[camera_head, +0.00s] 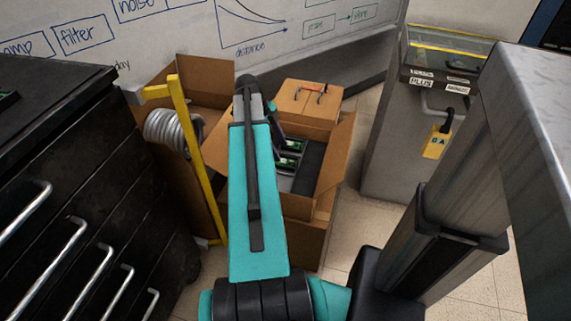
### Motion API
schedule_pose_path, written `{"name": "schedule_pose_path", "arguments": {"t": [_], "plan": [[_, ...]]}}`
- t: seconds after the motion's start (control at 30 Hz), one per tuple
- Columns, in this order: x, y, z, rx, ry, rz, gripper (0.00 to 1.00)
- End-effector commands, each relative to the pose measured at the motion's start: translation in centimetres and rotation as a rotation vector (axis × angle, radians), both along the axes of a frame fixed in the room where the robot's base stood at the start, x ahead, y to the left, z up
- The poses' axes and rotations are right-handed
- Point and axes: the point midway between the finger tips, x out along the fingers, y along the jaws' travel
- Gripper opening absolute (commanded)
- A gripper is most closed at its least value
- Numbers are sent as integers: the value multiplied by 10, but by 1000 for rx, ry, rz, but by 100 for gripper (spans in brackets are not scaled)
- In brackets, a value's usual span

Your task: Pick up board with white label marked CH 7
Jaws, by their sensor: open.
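Two small boards with green and pale parts stand in an open cardboard box (328,190), one at the back (293,145) and one nearer (287,162). The marks on them are too small to read, so I cannot tell which is CH 7. My teal arm reaches over the left part of the box and covers much of its inside. A dark part of my gripper (277,133) shows just right of the arm, close to the boards. The jaws are open, but the fingertips are mostly hidden. I cannot tell whether they touch a board.
A closed brown box (308,102) with a red-and-dark item on top stands behind. A yellow frame (194,150) and a grey coil (172,132) are left of my arm. A black drawer cabinet (75,165) fills the left. A grey cabinet (395,135) stands right, with clear floor before it.

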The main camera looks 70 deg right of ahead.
Motion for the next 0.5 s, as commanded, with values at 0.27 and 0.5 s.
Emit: {"name": "schedule_pose_path", "arguments": {"t": [0.27,0.5], "plan": [[-1,0,-3,0,0,0,53],[-2,0,-8,0,0,1,53]]}}
